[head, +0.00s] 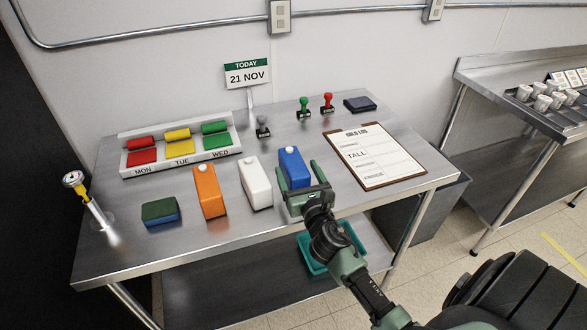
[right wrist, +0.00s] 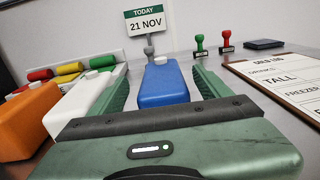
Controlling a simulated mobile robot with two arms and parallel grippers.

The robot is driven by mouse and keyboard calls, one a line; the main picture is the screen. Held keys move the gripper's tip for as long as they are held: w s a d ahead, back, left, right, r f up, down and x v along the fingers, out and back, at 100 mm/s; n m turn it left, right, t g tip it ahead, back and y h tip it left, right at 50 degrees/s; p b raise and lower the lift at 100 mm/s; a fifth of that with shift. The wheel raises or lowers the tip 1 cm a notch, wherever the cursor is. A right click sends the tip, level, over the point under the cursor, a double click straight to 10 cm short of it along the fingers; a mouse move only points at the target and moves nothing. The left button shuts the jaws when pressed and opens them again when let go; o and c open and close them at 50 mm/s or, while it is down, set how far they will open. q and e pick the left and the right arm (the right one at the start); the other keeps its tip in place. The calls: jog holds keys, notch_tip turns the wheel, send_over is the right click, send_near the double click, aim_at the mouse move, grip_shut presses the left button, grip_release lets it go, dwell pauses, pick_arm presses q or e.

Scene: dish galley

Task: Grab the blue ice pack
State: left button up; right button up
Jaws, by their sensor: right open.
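The blue ice pack (head: 293,166) stands on the steel table, the rightmost of three packs, with a white cap on top. It also shows in the right wrist view (right wrist: 163,85). My right gripper (head: 297,178) is at the front of the blue pack, its two fingers open and one on each side of it. In the right wrist view my right gripper (right wrist: 166,85) shows a gap between the fingers and the pack, most clearly on the right. The pack's lower front is hidden by the gripper in the head view. My left gripper is not in view.
A white pack (head: 256,184) stands close left of my right gripper, with an orange pack (head: 209,190) beyond it. A clipboard (head: 374,156) lies to the right. Stamps (head: 304,110) and a date sign (head: 247,74) stand behind. A green-blue sponge (head: 160,211) lies front left.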

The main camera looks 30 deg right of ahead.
aim_at(294, 161)
jog(key=x, duration=0.4)
jog(key=shift+d+p, duration=0.1)
jog(key=shift+p, duration=0.2)
jog(key=shift+w+d, duration=0.1)
jog(key=shift+w, duration=0.1)
jog(key=c, duration=1.6)
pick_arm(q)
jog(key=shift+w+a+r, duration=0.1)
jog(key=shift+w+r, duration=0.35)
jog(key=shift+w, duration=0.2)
pick_arm(e)
grip_shut()
jog(key=shift+r, duration=0.15)
